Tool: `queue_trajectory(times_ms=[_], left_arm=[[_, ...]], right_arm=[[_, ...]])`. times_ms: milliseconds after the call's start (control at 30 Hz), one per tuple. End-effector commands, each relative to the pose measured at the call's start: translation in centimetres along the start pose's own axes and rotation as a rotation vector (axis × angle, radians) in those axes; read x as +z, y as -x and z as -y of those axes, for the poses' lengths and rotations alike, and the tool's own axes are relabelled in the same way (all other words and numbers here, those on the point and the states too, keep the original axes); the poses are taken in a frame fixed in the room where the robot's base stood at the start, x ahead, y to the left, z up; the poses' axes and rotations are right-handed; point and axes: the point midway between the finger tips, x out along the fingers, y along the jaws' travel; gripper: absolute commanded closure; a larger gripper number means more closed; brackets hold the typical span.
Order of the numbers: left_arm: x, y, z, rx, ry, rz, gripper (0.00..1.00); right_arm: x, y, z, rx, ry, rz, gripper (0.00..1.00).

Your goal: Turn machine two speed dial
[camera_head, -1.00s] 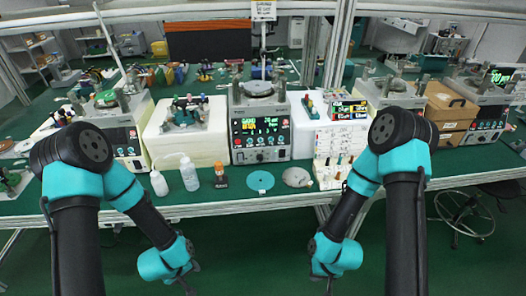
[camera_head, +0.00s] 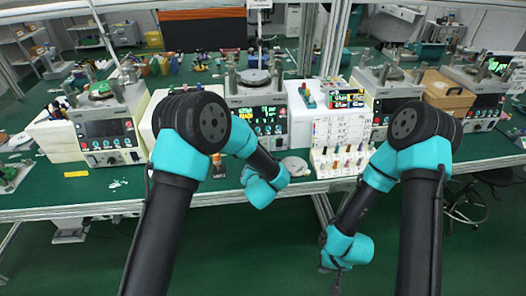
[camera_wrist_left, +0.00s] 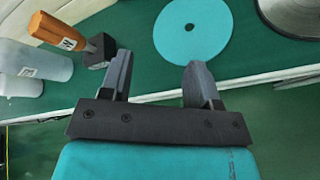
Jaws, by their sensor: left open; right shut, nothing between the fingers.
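Machine two, which I take to be the second from the left (camera_head: 262,92), is a pale bench machine with a round plate on top and a lit dark display panel (camera_head: 268,120). My left arm crosses in front of its lower front, and I cannot make out its speed dial clearly. My left gripper (camera_wrist_left: 158,75) is open and empty in the left wrist view, above the front part of the bench, near a teal disc (camera_wrist_left: 193,32). My right gripper (camera_head: 331,285) is shut and empty, low in front of the bench edge, well away from the machine.
A grey round plate (camera_wrist_left: 293,14) is at the right. A rack of small pegs (camera_head: 340,163) stands right of the machine. Another machine (camera_head: 108,128) stands left.

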Motion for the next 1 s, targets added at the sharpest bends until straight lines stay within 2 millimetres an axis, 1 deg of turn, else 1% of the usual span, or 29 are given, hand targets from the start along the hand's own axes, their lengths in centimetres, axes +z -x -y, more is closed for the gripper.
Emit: queue_trajectory(times_ms=[33, 100, 200, 267, 367, 567, 733, 867, 1000], left_arm=[[1.7, 0.4, 0.7, 0.026, 0.093, 0.019, 0.44], [3.3, 1.0, 1.4, 0.061, 0.223, 0.036, 0.44], [4.9, 1.6, 2.0, 0.093, 0.352, 0.055, 0.44], [5.4, 1.9, 2.1, 0.105, 0.396, 0.062, 0.44], [5.6, 2.0, 2.2, 0.110, 0.422, 0.065, 0.44], [5.6, 2.0, 2.2, 0.109, 0.420, 0.064, 0.44], [5.6, 1.6, 2.1, 0.110, 0.420, 0.064, 0.44], [5.6, 0.6, 2.0, 0.110, 0.420, 0.063, 0.44], [5.6, -1.3, 1.8, 0.110, 0.419, 0.063, 0.44]], right_arm=[[0.0, 0.0, 0.0, 0.000, 0.000, 0.000, 1.00], [0.0, 0.0, 0.0, 0.000, 0.000, 0.000, 1.00], [0.0, 0.0, 0.0, 0.000, 0.000, 0.000, 1.00], [0.0, 0.0, 0.0, 0.000, 0.000, 0.000, 1.00], [0.0, 0.0, 0.0, 0.000, 0.000, 0.000, 1.00], [0.0, 0.0, 0.0, 0.000, 0.000, 0.000, 1.00], [0.0, 0.0, 0.0, 0.000, 0.000, 0.000, 1.00], [0.0, 0.0, 0.0, 0.000, 0.000, 0.000, 1.00], [0.0, 0.0, 0.0, 0.000, 0.000, 0.000, 1.00]])
